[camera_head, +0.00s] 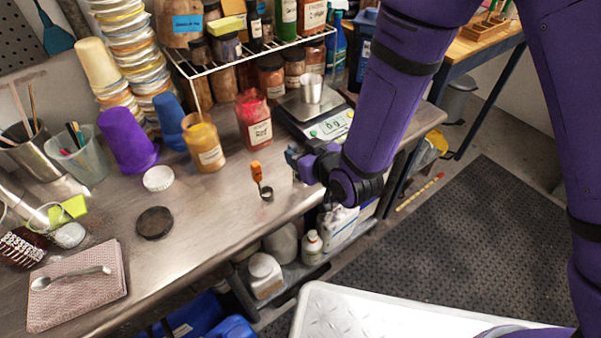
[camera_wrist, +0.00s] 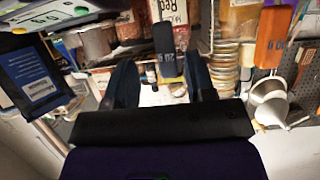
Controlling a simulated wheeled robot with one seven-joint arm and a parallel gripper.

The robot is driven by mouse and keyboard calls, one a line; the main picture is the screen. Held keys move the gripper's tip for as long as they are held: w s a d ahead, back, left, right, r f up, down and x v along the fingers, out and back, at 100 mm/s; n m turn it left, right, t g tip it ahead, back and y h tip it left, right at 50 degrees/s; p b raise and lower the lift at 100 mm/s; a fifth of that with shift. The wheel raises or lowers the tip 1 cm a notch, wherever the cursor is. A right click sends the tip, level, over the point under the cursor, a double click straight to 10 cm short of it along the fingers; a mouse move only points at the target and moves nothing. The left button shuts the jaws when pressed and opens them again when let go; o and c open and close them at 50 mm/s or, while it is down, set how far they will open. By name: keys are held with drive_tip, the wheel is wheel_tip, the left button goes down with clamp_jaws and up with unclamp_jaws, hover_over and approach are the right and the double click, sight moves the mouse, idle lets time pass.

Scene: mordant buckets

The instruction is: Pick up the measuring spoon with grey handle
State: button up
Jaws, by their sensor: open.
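A dark grey handle with pale markings (camera_wrist: 163,42) stands between the fingers of my gripper (camera_wrist: 162,80) in the wrist view. I take it for the grey-handled measuring spoon; its bowl is not clearly seen. Gaps show between the handle and both fingers. In the head view, my gripper (camera_head: 303,163) is low over the bench's right edge, below the scale, and the grey-handled spoon cannot be made out there. An orange-handled measuring spoon (camera_head: 256,172) lies just left of my gripper; its orange handle also shows in the wrist view (camera_wrist: 273,38).
A red powder jar (camera_head: 254,122) and a yellow jar (camera_head: 204,145) stand to the left. A black lid (camera_head: 154,223) and a cloth (camera_head: 85,305) with a metal spoon lie on the bench (camera_head: 205,235).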

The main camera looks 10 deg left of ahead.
drive_tip(key=x, duration=0.3)
drive_tip(key=shift+a, duration=0.55)
drive_tip(key=shift+w+a+f, duration=0.1)
drive_tip(key=shift+w+a, duration=0.25)
clamp_jaws()
